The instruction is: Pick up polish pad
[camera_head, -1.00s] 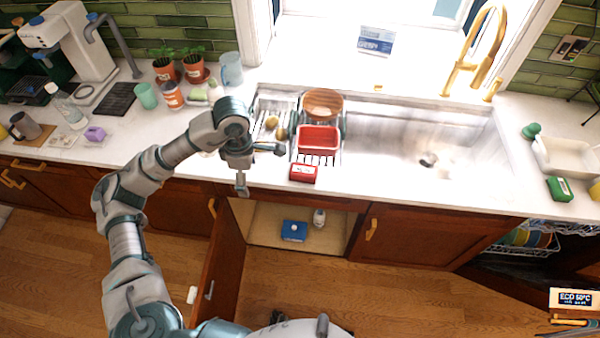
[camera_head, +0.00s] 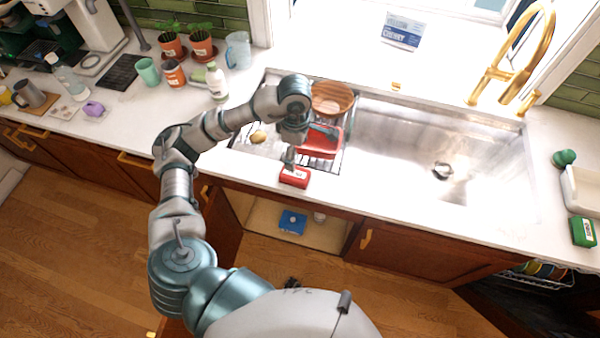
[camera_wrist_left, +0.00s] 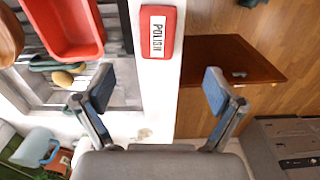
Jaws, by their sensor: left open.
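The polish pad (camera_head: 294,177) is a small red block with a white label. It lies on the white counter's front edge, just in front of the sink's drying rack. In the left wrist view the pad (camera_wrist_left: 157,32) shows its label reading POLISH. My left gripper (camera_head: 289,157) is close to the pad, partly in front of its far side in the head view. In the wrist view the left gripper (camera_wrist_left: 158,88) has its two fingers spread wide and empty, with the pad ahead between their lines. The right gripper is not in view.
A red tub (camera_head: 320,142) and a wooden bowl (camera_head: 332,97) sit on the rack right behind the pad. The sink basin (camera_head: 400,150) is to the right. An open cupboard below holds a blue box (camera_head: 292,222). A green labelled pad (camera_head: 583,232) lies far right.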

